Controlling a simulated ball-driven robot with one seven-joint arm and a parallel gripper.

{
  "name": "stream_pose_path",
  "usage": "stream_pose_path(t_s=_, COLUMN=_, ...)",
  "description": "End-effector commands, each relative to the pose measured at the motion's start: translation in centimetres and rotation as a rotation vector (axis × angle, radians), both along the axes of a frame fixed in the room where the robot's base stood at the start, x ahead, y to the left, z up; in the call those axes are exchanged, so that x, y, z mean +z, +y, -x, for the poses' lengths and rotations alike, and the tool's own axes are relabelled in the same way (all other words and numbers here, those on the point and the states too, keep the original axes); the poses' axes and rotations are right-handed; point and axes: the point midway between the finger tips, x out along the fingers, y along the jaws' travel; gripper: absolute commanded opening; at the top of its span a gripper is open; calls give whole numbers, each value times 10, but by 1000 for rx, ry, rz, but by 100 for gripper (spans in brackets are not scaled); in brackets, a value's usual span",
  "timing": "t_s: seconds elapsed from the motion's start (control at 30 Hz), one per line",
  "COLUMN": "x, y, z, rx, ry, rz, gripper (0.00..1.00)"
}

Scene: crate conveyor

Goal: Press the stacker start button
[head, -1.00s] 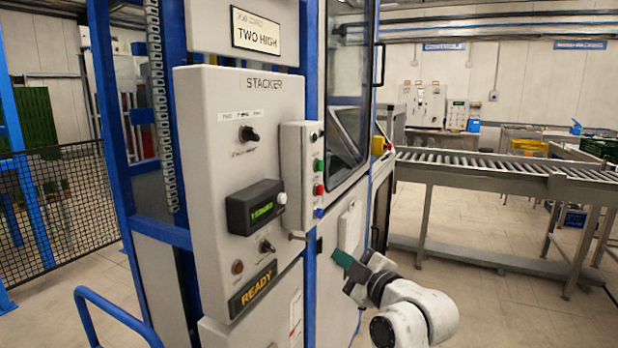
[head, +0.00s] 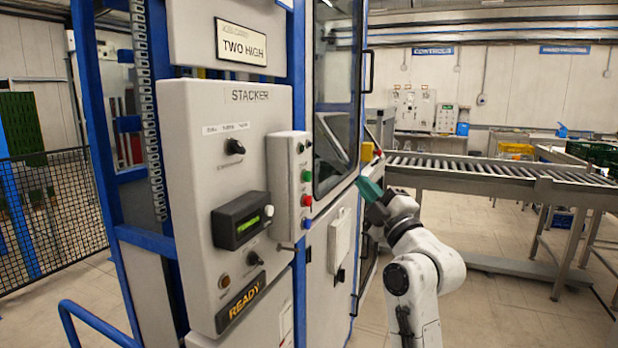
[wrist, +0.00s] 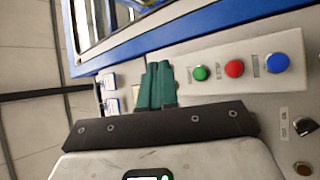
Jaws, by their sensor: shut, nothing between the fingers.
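The stacker's button box (head: 290,188) on the side of the grey panel carries a green button (head: 307,176), a red button (head: 307,200) and a blue button (head: 307,224). The small labels cannot be read. The wrist view shows the green button (wrist: 201,73), red button (wrist: 235,68) and blue button (wrist: 277,63) in a row. My gripper (head: 367,188) has teal fingers and is shut and empty, right of the box and apart from it. In the wrist view my gripper (wrist: 158,80) appears just left of the green button; no contact shows.
A glazed door (head: 337,100) stands behind the button box. A roller conveyor (head: 490,175) runs behind my arm.

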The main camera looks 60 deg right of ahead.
Motion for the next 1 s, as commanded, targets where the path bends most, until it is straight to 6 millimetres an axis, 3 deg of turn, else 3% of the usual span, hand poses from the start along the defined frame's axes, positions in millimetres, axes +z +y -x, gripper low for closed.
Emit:
stream_pose_path(t_s=0.17, x=2, y=1, z=-10, rx=3, ry=1, rz=-2, gripper=0)
stream_pose_path(t_s=0.7, x=-1, y=6, z=-76, rx=3, ry=2, rz=-3, gripper=0)
stream_pose_path(t_s=1.0, x=0, y=7, z=-88, rx=1, ry=0, rz=-2, gripper=0)
